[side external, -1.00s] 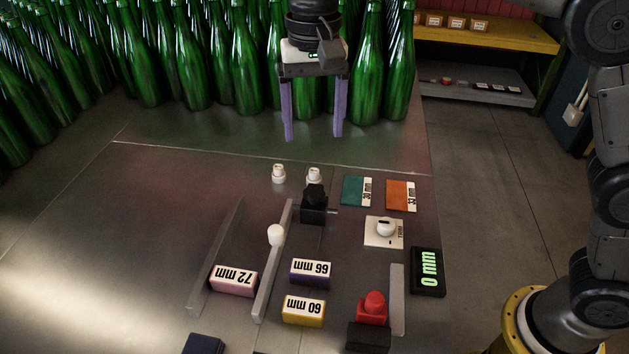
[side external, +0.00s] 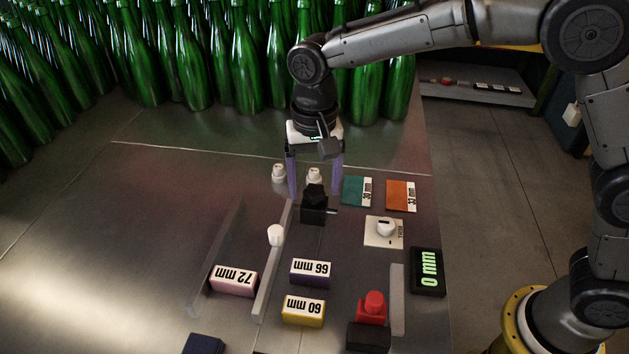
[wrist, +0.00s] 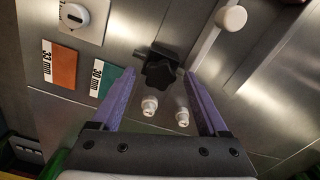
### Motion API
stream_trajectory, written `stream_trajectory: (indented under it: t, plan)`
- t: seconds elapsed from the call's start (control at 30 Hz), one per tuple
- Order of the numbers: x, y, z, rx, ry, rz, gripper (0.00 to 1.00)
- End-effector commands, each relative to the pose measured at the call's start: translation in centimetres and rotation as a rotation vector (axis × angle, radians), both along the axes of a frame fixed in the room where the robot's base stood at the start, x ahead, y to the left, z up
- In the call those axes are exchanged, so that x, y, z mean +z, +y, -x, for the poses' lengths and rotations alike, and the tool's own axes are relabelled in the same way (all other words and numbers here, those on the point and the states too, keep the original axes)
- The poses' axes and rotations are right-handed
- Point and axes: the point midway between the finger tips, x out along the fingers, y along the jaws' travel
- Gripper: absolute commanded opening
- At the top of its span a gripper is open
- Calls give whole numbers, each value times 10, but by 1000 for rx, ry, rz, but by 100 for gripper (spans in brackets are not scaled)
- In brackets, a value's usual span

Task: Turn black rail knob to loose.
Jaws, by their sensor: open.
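The black rail knob (side external: 314,194) is a lobed knob on a black block beside a grey rail. In the wrist view the black knob (wrist: 161,73) lies just beyond and between the fingertips. My gripper (side external: 315,193) is open, with two purple fingers pointing down. In the wrist view my gripper (wrist: 160,72) has its fingers spread wide, with nothing held between them. In the side view the fingers appear behind the knob, and I cannot tell whether they reach its height.
Two small white nozzles (side external: 279,173) stand near the fingers. Teal (side external: 356,191) and orange (side external: 400,195) cards lie right of the knob, above a white dial (side external: 385,228). Labelled blocks (side external: 310,272), a white rail knob (side external: 276,235) and a red button (side external: 373,304) are nearer. Green bottles (side external: 240,70) crowd behind.

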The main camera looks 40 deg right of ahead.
Motion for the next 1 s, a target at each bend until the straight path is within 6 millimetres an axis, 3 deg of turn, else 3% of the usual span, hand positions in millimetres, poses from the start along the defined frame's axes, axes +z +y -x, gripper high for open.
stream_trajectory:
  t: [0.1, 0.53, 1.0]
  plan:
    - [0, 0, 0, 0, 0, 0, 78]
    - [0, 0, 0, 0, 0, 0, 0]
    - [1, 0, 0, 94, 0, 0, 0]
